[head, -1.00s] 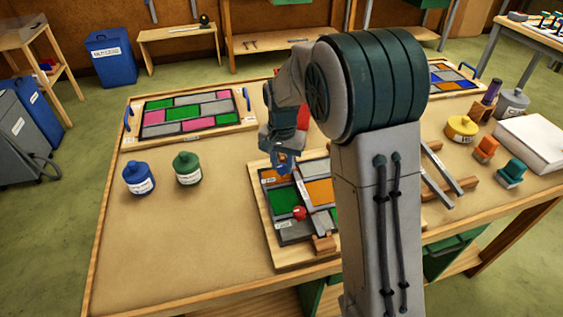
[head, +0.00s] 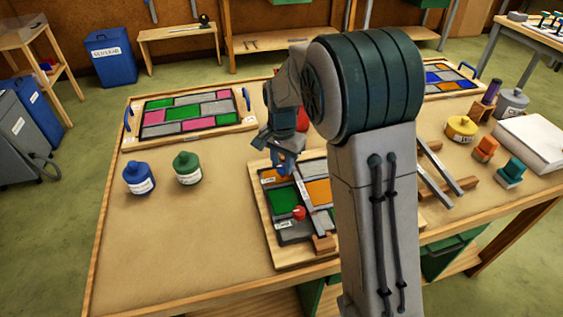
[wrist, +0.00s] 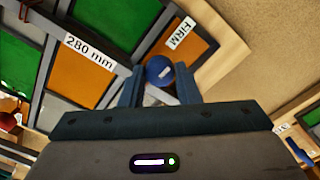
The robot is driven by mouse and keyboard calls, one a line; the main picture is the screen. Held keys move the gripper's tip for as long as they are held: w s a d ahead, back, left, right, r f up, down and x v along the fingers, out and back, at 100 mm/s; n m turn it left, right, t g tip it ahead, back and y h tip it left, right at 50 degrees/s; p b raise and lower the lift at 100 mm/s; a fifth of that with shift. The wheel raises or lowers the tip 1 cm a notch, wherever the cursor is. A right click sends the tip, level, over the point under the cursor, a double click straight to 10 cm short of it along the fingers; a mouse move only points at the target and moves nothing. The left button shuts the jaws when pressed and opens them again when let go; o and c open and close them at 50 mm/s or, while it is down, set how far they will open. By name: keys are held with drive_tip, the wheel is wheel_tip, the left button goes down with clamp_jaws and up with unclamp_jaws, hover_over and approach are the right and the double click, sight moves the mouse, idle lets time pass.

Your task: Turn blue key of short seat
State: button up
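The blue key (wrist: 159,70) has a round knob with a small white mark, and in the wrist view it sits between my fingertips. My gripper (wrist: 160,80) is closed about it, with a finger against each side. In the head view my gripper (head: 284,163) is low over the far left part of the leaded panel (head: 262,222); the blue key is hard to make out there. A red key (head: 299,213) stands on the panel nearer the front. It shows at the left edge of the wrist view (wrist: 9,121). Labels read "280 mm" (wrist: 90,56) and "FIRM" (wrist: 180,34).
A finished-looking panel (head: 190,114) lies at the back left. Blue (head: 138,178) and green (head: 187,169) bottles stand left of the panel. Grey bars (head: 437,172), a yellow pot (head: 462,129) and orange and teal items are on the right. The front left of the bench is clear.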

sight(282, 166)
drive_tip(key=o, duration=0.4)
drive_tip(key=shift+c, duration=0.2)
wheel_tip(282, 166, up, 14)
idle(0.4)
drive_tip(key=s+d+f+n+t, duration=0.1)
drive_tip(key=s+d, duration=0.4)
drive_tip(key=s, duration=0.6)
drive_tip(key=s+d+f+n+t, duration=0.1)
drive_tip(key=s+d+f+n, duration=0.2)
drive_tip(key=s, duration=0.9)
drive_tip(key=d+n, duration=0.2)
drive_tip(key=n, duration=0.1)
drive_tip(key=shift+s+d+f+t, duration=0.15)
drive_tip(key=shift+s+d+t, duration=0.15)
drive_tip(key=shift+t, duration=0.1)
